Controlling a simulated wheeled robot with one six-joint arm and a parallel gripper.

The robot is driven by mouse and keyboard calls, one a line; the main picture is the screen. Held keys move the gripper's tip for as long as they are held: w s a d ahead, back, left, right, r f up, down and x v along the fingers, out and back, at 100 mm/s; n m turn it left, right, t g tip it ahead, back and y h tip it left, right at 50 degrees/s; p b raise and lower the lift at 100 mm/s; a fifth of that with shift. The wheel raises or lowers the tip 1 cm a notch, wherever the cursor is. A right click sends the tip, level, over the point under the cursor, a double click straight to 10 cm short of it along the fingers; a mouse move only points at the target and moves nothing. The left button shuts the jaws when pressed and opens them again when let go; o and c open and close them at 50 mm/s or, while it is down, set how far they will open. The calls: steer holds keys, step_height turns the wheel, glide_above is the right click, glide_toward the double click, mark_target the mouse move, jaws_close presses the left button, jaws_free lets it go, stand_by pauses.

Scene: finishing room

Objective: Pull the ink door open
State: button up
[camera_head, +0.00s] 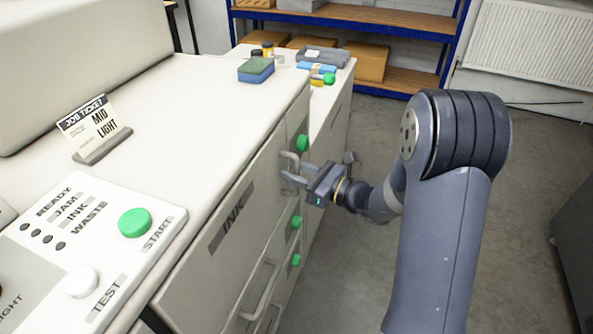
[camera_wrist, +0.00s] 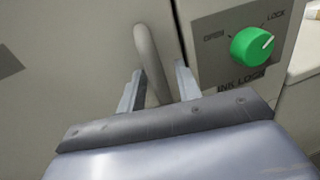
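The ink door (camera_head: 215,262), a pale panel marked INK, looks shut, with only a thin dark seam along its edge in the wrist view. Its grey bar handle (camera_head: 288,160) is near the door's far end. My gripper (camera_head: 300,180) is at this handle. In the wrist view my gripper (camera_wrist: 158,88) has one finger on each side of the handle (camera_wrist: 150,55), with narrow gaps showing. The green ink lock knob (camera_wrist: 253,47) is right of the door seam, and its white mark points up and right, towards LOCK. The knob (camera_head: 302,142) also shows in the head view.
More green knobs (camera_head: 296,222) and a lower handle (camera_head: 262,290) are on the cabinet front. A job ticket (camera_head: 95,128) and a button panel (camera_head: 110,240) are on top. Floor (camera_head: 345,270) is clear beside the cabinet.

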steer(key=shift+c, duration=0.3)
jaws_close()
stand_by(0.3)
